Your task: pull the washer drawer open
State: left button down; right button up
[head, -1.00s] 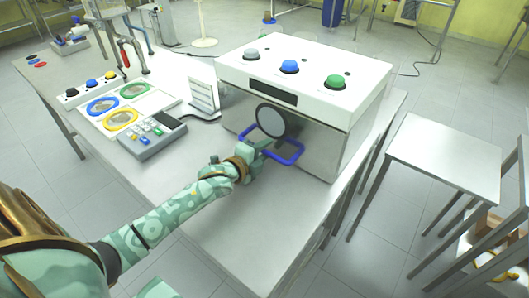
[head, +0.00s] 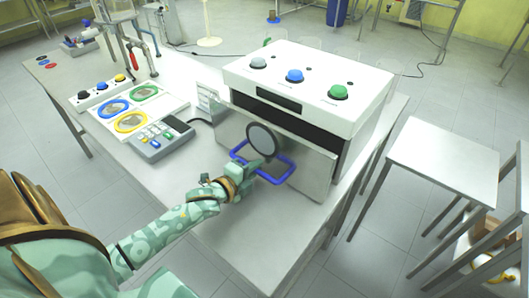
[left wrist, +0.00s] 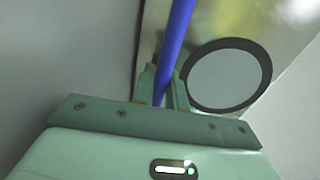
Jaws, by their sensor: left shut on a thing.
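The washer (head: 312,85) is a white-topped box with grey, blue and green buttons on the table. Its drawer front (head: 310,170) stands out from the body, with a dark gap showing above and beside it. A blue loop handle (head: 280,180) and a round grey disc with a dark rim (head: 264,140) are on the drawer front. My left gripper (head: 254,171) is shut on the handle's left part. In the left wrist view the blue bar (left wrist: 178,45) runs between the fingers (left wrist: 166,92). The right gripper is not in view.
Left of the washer are a keypad device (head: 163,139), a mat with coloured rings (head: 130,122) and a button strip (head: 101,88). The table (head: 215,240) is bare in front of the drawer. A small side table (head: 445,160) stands to the right.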

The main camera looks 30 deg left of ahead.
pick_arm(q)
jog(key=f+p+v, duration=0.1)
jog(key=v, duration=0.4)
jog(key=f+p+v, duration=0.1)
jog(key=p+v, duration=0.1)
jog(key=v, duration=0.4)
jog(key=f+p+v, duration=0.1)
jog(key=p+v, duration=0.1)
jog(key=v, duration=0.3)
jog(key=shift+s+f, duration=0.1)
jog(key=shift+s, duration=1.3)
jog(key=c, duration=1.5)
grip_release()
jog(key=shift+o, duration=0.2)
jog(key=v, duration=1.6)
jog(key=shift+s, duration=0.15)
